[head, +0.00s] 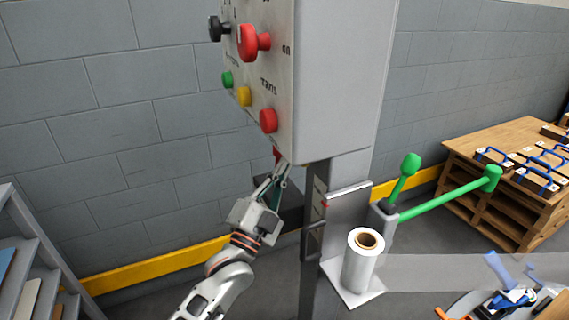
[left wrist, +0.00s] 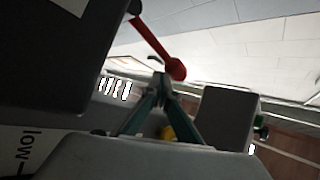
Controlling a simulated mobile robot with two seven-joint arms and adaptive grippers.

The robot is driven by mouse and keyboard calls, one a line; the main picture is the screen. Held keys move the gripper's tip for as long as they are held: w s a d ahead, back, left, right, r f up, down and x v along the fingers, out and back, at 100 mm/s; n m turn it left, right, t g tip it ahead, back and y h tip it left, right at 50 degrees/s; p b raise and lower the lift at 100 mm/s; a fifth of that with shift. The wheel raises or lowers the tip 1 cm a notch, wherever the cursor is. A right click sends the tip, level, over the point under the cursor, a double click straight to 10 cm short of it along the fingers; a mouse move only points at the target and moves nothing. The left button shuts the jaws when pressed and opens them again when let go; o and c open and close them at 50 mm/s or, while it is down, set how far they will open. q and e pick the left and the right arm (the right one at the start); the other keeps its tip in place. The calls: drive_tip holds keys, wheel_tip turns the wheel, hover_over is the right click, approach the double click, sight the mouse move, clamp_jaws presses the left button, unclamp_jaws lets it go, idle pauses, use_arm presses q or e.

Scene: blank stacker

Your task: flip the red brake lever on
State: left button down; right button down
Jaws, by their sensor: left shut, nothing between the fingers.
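The red brake lever (left wrist: 158,45) shows in the left wrist view as a thin red rod with a ball knob at its end, coming off a dark box. In the head view only a small red piece of it (head: 277,153) shows under the control box. My left gripper (head: 281,166) is shut and empty just below that piece. In the left wrist view its fingertips (left wrist: 158,78) are right beside the ball knob; I cannot tell whether they touch it. My right gripper is out of view.
The grey control box (head: 335,80) has a large red knob (head: 250,42) and several buttons above my left gripper. Its dark post (head: 313,240) stands to the right. A film roll (head: 362,262), green-handled stand (head: 440,200) and wooden bench (head: 500,170) are farther right.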

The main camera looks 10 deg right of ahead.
use_arm(q)
drive_tip(key=w+a+r, duration=0.2)
drive_tip(key=w+r, duration=0.1)
drive_tip(key=w, duration=0.3)
drive_tip(key=shift+r, duration=0.2)
idle(6.5)
